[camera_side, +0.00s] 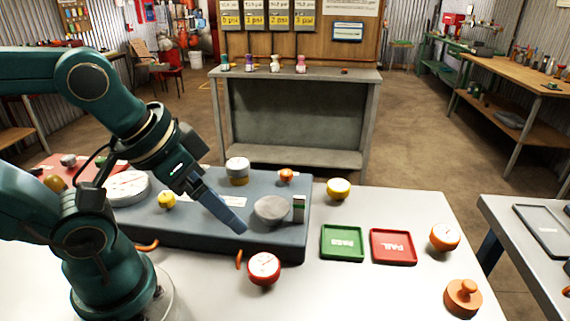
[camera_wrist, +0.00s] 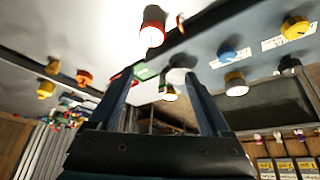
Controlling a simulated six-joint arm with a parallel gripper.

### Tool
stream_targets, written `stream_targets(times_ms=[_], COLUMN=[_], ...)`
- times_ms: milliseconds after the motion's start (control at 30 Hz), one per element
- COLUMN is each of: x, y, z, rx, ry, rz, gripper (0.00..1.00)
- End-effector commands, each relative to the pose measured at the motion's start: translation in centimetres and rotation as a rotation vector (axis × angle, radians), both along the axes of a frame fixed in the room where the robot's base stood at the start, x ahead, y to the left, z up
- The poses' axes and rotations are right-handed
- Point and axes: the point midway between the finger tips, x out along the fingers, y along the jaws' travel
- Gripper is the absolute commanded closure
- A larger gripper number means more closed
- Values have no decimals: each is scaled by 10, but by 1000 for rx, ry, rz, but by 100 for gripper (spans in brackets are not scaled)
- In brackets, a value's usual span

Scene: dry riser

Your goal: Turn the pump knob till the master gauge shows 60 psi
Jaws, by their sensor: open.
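My gripper (camera_side: 235,222) points down and to the right above the blue-grey bench unit (camera_side: 200,232), just left of a broad round grey knob (camera_side: 270,209). It appears apart from that knob. In the wrist view the two fingers of my gripper (camera_wrist: 157,78) are spread, with nothing held between them. The grey knob is the likeliest pump knob, but no readable label confirms it. A large white dial (camera_side: 128,187), likely the master gauge, is at the unit's left end, partly hidden by my arm. Its reading is too small to tell.
A yellow knob (camera_side: 167,200), a grey-and-yellow cylinder (camera_side: 237,168) and a small orange fitting (camera_side: 286,175) are on the unit. A red gauge (camera_side: 264,268) stands before it. The green PASS tray (camera_side: 342,259), red FAIL tray (camera_side: 393,262) and orange gauge (camera_side: 445,236) are right.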

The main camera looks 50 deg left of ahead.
Motion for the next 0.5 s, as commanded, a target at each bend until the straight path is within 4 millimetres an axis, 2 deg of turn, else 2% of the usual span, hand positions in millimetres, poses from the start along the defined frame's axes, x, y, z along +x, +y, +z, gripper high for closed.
stream_targets(times_ms=[167, 267, 367, 500], x=[4, 17, 34, 58], y=[5, 17, 38, 76], z=[9, 20, 29, 34], rx=[-62, -104, -140, -173], ry=[-19, -29, -29, -31], rz=[165, 339, 559, 883], gripper=[18, 18, 18, 18])
